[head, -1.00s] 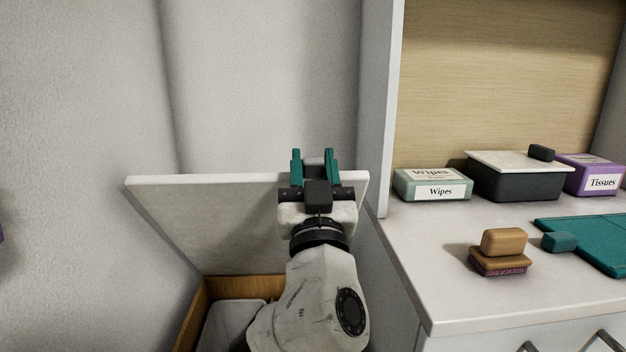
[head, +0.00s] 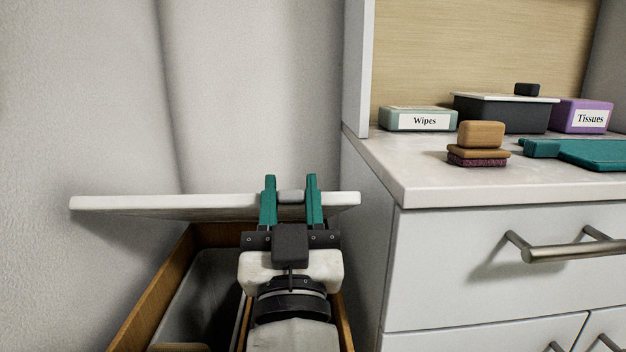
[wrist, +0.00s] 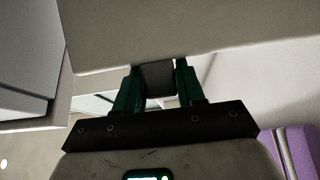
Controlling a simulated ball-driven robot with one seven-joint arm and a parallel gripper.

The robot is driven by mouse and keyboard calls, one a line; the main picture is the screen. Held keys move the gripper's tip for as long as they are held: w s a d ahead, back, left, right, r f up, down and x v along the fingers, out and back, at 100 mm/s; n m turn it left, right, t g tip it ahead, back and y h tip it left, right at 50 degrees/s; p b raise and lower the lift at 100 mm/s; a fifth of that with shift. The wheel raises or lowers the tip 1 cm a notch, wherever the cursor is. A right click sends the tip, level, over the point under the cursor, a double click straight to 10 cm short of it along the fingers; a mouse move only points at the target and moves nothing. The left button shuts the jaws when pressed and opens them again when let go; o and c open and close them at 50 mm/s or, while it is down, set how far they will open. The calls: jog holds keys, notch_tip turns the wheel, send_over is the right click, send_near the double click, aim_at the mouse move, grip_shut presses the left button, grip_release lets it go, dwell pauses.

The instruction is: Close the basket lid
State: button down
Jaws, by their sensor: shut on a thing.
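The basket (head: 150,297) is a wooden box with a grey inside, at the lower left of the head view. Its white lid (head: 140,203) shows nearly edge-on above it, partly lowered, with an open gap to the basket's rim. My gripper (head: 290,190) is shut on the grey lid handle (head: 291,197) at the lid's front edge. In the wrist view the teal fingers stand on both sides of the dark handle (wrist: 158,78), under the pale lid (wrist: 180,35). My arm hides the right part of the basket.
A white drawer cabinet (head: 450,270) stands close on the right, with a protruding handle (head: 560,252). On its top are a wipes box (head: 400,119), a dark lidded box (head: 500,115), a tissues box (head: 585,117), a brush (head: 480,145) and a teal item (head: 595,154). A wall is behind the basket.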

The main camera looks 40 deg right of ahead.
jog(key=s+a+f+t+h, duration=0.1)
jog(key=s+f, duration=0.1)
jog(key=f, duration=0.9)
jog(key=s+a+f+t, duration=0.1)
jog(key=s+a+f, duration=0.1)
jog(key=f, duration=0.9)
jog(key=shift+s+a+f+h, duration=0.15)
jog(key=shift+s+f+h, duration=0.1)
jog(key=shift+s+h, duration=0.25)
jog(key=c, duration=0.8)
grip_release()
jog(key=shift+o, duration=0.2)
jog(key=p+v, duration=0.1)
jog(key=v, duration=0.9)
jog(key=shift+s+a, duration=0.25)
jog(key=shift+s, duration=0.15)
